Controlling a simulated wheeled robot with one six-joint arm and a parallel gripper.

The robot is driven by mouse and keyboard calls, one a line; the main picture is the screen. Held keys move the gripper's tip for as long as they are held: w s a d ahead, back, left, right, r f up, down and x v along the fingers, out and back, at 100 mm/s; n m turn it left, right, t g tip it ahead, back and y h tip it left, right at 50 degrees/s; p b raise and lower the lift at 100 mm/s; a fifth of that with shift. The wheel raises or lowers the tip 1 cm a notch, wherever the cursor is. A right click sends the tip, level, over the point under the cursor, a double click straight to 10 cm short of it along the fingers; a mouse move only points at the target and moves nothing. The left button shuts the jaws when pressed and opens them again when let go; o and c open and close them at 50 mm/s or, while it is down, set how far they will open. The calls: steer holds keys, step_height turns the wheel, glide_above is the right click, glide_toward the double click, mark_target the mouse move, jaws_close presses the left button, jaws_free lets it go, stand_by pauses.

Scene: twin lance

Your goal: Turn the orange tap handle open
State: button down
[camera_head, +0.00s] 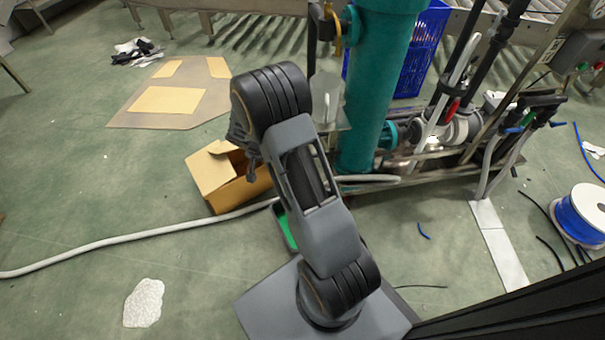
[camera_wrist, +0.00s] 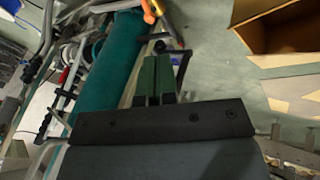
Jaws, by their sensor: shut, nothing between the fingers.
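The orange tap handle (camera_head: 337,28) is a small curved lever beside the top of the teal column (camera_head: 378,85) in the head view. In the wrist view the orange handle (camera_wrist: 149,11) shows at the top edge, partly cut off, beyond my fingertips. My gripper (camera_wrist: 158,62) is shut and empty, its two dark green fingers side by side and pointing toward the handle. The fingers look apart from the handle, with a dark rod and knob (camera_wrist: 160,46) close to their tips. The gripper cannot be clearly made out in the head view.
A cardboard box (camera_head: 226,178) stands open on the floor left of the column; flattened cardboard (camera_head: 172,97) lies behind it. Pipes and hoses (camera_head: 455,110) crowd the right side. A blue crate (camera_head: 424,50) stands behind the column. A pale hose (camera_head: 140,234) crosses the floor.

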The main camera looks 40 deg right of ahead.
steer(key=s+d+f+m+b, duration=0.1)
steer(key=d+f+b, duration=0.1)
steer(key=d+f, duration=0.3)
steer(key=d+f+h+b, duration=0.1)
steer(key=d+f, duration=0.4)
steer(key=f, duration=0.7)
steer(key=shift+s+d+m+b, duration=0.35)
steer(key=shift+s+m+b, duration=0.05)
steer(key=shift+b, duration=0.1)
